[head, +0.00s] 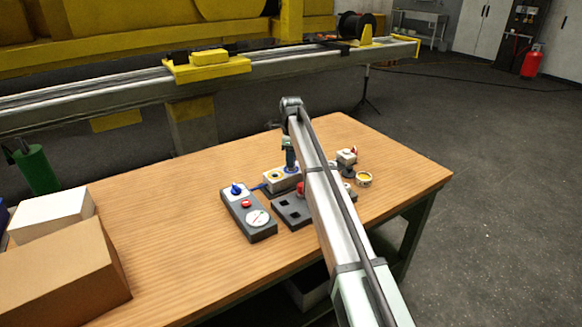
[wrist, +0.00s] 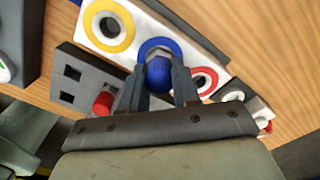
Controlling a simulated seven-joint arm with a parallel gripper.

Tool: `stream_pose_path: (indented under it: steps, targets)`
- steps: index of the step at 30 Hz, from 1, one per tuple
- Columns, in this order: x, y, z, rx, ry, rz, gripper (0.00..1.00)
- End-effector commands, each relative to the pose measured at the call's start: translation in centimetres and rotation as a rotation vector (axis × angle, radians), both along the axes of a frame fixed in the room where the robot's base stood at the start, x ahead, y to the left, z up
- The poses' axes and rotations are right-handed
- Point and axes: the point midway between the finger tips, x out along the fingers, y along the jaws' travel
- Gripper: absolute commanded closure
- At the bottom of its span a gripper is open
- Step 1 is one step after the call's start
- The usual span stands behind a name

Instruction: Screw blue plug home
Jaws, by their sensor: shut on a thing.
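The blue plug (wrist: 158,76) has a rounded blue head and sits between my gripper's fingers (wrist: 158,84) in the wrist view. My gripper is shut on it. The plug is at the blue-ringed port (wrist: 158,45) of a pale block (wrist: 80,32), overlapping the ring's near edge. How deep it sits is hidden. The block also has a yellow-ringed port (wrist: 108,25) and a red-ringed port (wrist: 203,82) on either side. In the head view, my gripper (head: 290,166) points down over the block (head: 277,186), and the plug is hidden there.
A dark holder (head: 291,216) with square holes and a red plug (wrist: 103,103) stands close beside the block. A yellow-rimmed round item (head: 364,180) lies right. Cartons (head: 60,270) fill the table's left end.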

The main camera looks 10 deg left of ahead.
Motion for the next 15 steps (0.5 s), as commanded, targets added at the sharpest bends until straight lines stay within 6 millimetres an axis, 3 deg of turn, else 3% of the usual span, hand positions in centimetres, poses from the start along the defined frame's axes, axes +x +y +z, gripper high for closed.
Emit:
stream_pose_path:
  steps: [7,15]
  targets:
    - [0.0,0.0,-0.06,0.0,0.0,-0.218,1.0]
    - [0.0,0.0,-0.07,0.0,0.0,-0.27,1.0]
